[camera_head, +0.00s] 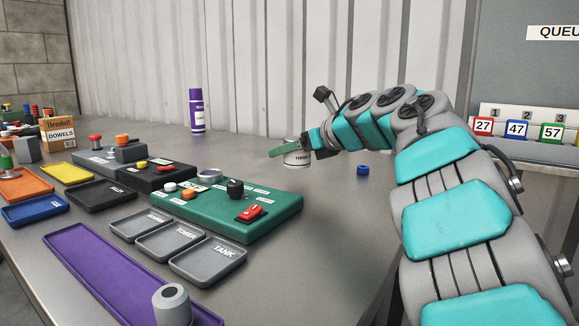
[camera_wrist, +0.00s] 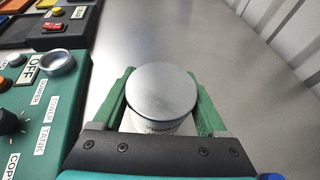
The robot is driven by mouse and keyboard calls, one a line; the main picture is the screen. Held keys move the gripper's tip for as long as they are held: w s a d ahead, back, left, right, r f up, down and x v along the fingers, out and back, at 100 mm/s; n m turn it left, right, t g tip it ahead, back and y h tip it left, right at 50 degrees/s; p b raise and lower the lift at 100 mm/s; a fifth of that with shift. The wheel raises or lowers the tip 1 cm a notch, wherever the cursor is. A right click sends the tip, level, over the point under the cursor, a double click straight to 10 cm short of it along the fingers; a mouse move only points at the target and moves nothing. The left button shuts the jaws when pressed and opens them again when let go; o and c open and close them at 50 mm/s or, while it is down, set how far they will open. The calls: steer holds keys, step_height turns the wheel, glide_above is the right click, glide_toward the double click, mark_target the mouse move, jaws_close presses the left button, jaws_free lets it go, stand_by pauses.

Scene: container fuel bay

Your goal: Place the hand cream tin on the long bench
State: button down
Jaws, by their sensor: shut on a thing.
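The hand cream tin (camera_head: 297,160) is a short white-grey cylinder with a dark printed label, partly hidden by the fingers. My gripper (camera_head: 288,150) is shut on it, the green fingers on either side. In the wrist view the tin's round lid (camera_wrist: 162,92) faces the camera and looks level between the fingers. The long bench (camera_head: 325,235) is a grey metal top under it. I cannot tell whether the tin's base touches the bench.
A green control panel (camera_head: 275,205) with switches stands just left of the tin. A small blue cap (camera_head: 363,170) lies to its right. A purple bottle (camera_head: 197,111) stands behind near the corrugated wall. Grey trays (camera_head: 208,262) and a purple tray (camera_head: 105,270) lie in front. Bare bench lies behind the panel.

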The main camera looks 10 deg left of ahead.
mark_target(293, 163)
steer(key=shift+f, duration=1.75)
steer(key=shift+f+b, duration=0.15)
steer(key=shift+b, duration=0.25)
jaws_free()
steer(key=shift+r, duration=0.25)
steer(key=shift+s+d, duration=0.2)
steer(key=shift+d, duration=0.15)
steer(key=b+v, duration=0.1)
steer(key=v, duration=1)
steer(key=shift+s+r, duration=0.1)
